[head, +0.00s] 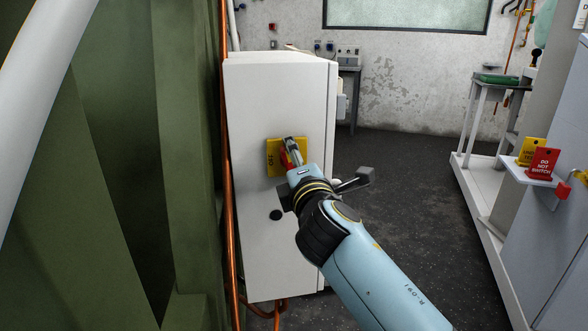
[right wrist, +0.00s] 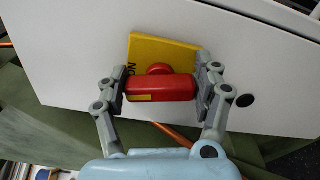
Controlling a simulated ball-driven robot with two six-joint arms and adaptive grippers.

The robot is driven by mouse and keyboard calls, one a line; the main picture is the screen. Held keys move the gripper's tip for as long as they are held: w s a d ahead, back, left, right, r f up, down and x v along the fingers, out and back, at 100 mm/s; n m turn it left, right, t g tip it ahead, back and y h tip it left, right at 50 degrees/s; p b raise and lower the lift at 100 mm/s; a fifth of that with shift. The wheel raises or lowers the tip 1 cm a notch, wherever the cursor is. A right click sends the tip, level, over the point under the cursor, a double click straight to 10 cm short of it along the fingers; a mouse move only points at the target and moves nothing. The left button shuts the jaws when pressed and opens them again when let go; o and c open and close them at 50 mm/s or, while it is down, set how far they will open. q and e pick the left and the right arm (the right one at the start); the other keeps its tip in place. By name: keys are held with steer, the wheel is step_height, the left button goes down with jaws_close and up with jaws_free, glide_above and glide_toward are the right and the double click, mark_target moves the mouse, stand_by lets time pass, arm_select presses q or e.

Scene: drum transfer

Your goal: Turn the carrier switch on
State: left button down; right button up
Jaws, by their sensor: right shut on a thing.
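The carrier switch is a red handle (right wrist: 160,88) on a yellow plate (head: 271,157) on the front of a white cabinet (head: 262,100). In the head view "OFF" can be read on the plate's left part, and only a bit of red shows beside my fingers. In the right wrist view the plate (right wrist: 150,52) shows "ON" lettering at its left edge. My right gripper (head: 291,152) is at the plate, its fingers on both ends of the red handle, shut on it. The handle lies crosswise between the fingers in the wrist view. My left gripper is not in view.
A green ribbed wall (head: 120,180) stands close on the left, with orange pipes (head: 229,200) beside the cabinet. A red "DO NOT SWITCH" tag (head: 542,163) stands on a small shelf at right. The dark floor (head: 415,170) between is clear.

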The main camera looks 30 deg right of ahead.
steer(key=shift+f+m+b, duration=0.2)
steer(key=shift+m+b, duration=0.45)
steer(key=shift+m, duration=0.75)
